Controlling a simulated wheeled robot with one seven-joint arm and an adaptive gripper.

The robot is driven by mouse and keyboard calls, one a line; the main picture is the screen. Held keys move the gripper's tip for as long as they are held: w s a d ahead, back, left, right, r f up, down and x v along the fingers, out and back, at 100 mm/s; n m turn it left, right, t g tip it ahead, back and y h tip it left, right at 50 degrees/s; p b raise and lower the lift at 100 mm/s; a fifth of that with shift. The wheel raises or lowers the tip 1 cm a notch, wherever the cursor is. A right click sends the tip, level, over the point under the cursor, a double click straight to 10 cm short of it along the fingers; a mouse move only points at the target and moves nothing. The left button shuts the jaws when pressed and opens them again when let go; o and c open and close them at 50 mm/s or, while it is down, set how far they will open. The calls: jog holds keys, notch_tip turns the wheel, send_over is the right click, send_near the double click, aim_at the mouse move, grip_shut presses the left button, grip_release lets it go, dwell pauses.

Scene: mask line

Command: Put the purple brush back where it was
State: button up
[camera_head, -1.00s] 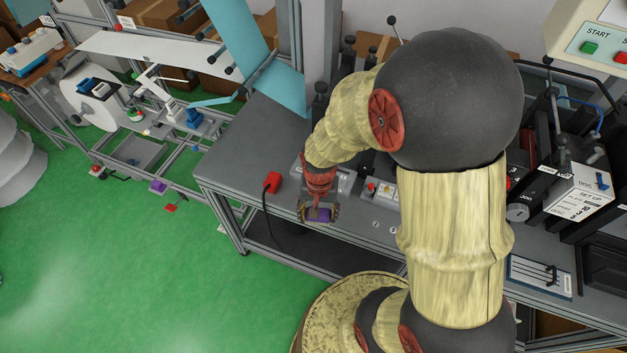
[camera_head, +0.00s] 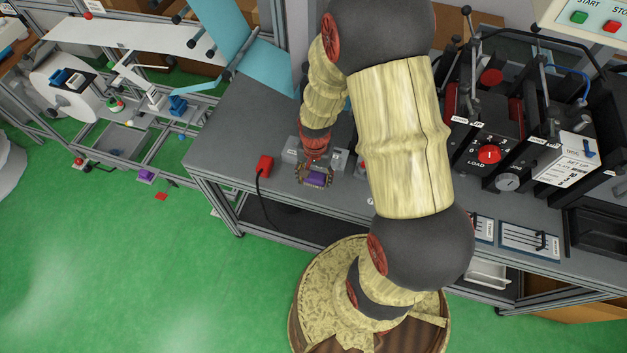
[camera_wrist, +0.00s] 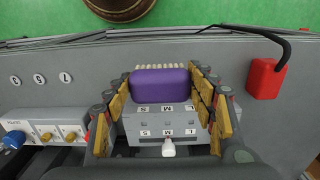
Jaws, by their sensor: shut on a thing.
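The purple brush (camera_wrist: 160,80), a purple block with a pale bristle edge, sits between the fingers of my gripper (camera_wrist: 160,95) in the wrist view. My gripper is shut on it. In the head view, the brush (camera_head: 317,180) and my gripper (camera_head: 315,174) are over the front part of the grey table (camera_head: 225,150), right of a red box. In the wrist view, a grey block with L, M, S letters and a white lever (camera_wrist: 168,148) lies next to the brush. I cannot tell whether the brush touches the table or block.
The red box (camera_head: 264,165) with a black cable is left of my gripper; it also shows in the wrist view (camera_wrist: 265,78). Small knob units (camera_wrist: 58,132) stand on the other side. A LOAD machine (camera_head: 490,150) fills the table's right. The table's left end is clear.

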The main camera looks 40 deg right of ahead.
aim_at(314, 176)
jog(key=shift+w+d+f, duration=0.2)
jog(key=shift+w+f, duration=0.25)
jog(key=shift+f, duration=0.15)
jog(key=shift+w+d+f, duration=0.2)
jog(key=shift+w+f, duration=0.2)
jog(key=shift+f, duration=0.2)
jog(key=shift+w+f, duration=0.1)
jog(key=shift+f, duration=1.55)
jog(key=shift+f+b, duration=0.1)
jog(key=shift+b, duration=0.2)
jog(key=o, duration=1.6)
jog(key=shift+c, duration=0.2)
